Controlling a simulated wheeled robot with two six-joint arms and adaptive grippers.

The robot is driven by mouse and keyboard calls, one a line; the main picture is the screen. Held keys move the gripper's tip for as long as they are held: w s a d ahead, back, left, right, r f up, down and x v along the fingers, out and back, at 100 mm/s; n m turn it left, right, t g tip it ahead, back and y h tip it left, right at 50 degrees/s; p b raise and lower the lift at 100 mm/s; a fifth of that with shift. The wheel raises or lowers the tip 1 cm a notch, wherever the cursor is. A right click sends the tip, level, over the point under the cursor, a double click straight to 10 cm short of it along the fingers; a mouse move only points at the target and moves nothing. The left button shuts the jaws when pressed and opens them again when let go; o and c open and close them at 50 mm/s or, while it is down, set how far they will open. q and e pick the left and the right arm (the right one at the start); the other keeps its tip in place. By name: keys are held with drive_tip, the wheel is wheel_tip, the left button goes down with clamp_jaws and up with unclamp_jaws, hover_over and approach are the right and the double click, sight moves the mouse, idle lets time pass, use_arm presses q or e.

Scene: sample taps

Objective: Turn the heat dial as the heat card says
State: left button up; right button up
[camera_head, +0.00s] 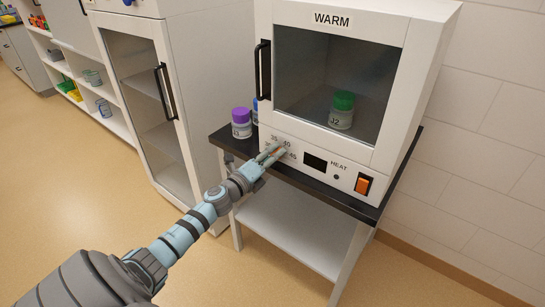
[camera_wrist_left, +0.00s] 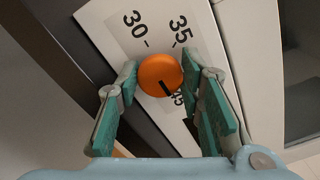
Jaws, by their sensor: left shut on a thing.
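The orange heat dial (camera_wrist_left: 158,73) is on the white front panel of the warming cabinet, among the printed numbers 30, 35 and 45. Its black pointer mark faces the lower right in the left wrist view, towards the partly covered 45. My left gripper (camera_head: 274,152) is shut on the dial, a finger on each side. In the head view the gripper hides the dial, and the numbers 35 and 40 show above it. The cabinet (camera_head: 442,62) is labelled WARM. I see no heat card in either view. My right gripper is not in view.
A jar with a green lid (camera_head: 343,103), marked J2, stands behind the cabinet's glass. A purple-lidded jar (camera_head: 241,123) and a partly hidden blue one are left of the cabinet. An orange switch (camera_head: 363,184) and a dark display (camera_head: 315,162) are right of the dial.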

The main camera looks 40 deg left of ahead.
use_arm(q)
drive_tip(key=shift+f+m, duration=0.1)
drive_tip(key=shift+m, duration=0.2)
drive_tip(key=o, duration=1.2)
drive_tip(key=shift+c, duration=0.2)
